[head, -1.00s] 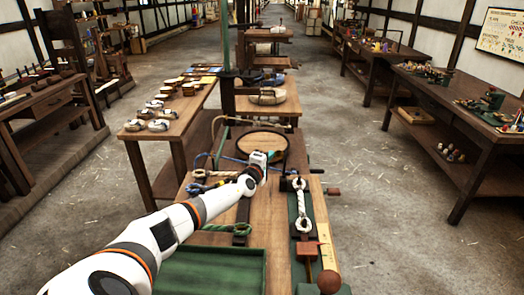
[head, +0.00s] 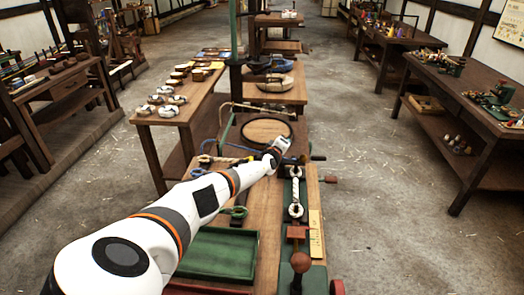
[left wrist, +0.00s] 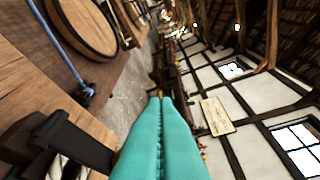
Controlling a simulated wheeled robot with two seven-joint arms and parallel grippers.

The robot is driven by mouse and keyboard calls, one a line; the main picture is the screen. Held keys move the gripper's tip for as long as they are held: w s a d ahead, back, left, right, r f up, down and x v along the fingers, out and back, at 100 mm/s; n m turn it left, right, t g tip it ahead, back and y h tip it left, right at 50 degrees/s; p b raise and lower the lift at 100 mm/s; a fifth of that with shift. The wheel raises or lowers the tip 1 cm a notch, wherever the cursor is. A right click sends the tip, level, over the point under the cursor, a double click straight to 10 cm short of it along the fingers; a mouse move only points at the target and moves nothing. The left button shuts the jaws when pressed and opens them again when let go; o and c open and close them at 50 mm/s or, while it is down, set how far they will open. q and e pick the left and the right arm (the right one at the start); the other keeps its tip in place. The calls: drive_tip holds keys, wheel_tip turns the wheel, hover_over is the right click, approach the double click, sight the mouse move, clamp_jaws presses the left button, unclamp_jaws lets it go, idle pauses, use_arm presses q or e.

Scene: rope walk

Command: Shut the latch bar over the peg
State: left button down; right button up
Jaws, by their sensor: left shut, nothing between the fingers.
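My left gripper (head: 281,147) reaches over the rope bench in the head view. In the left wrist view its teal fingers (left wrist: 162,103) are pressed together with nothing between them. Just below it in the head view is a dark fitting (head: 292,161) at the far end of the white rope (head: 295,190). A dark bar end (head: 318,158) sticks out to the right beside it. In the left wrist view a black block (left wrist: 65,140) lies left of the fingers, with white rope under it. I cannot clearly make out the peg or whether the bar covers it. My right gripper is out of view.
A green tray (head: 220,252) and a reddish ball (head: 300,262) are at the near end. The floor right of the bench is clear.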

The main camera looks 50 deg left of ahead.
use_arm(q)
drive_tip(key=shift+w+d+f+b, duration=1.1)
drive_tip(key=shift+w+d, duration=0.05)
drive_tip(key=shift+d, duration=0.2)
drive_tip(key=shift+w+d+f+b, duration=1.05)
drive_tip(key=shift+w+d, duration=0.1)
drive_tip(key=shift+d, duration=0.15)
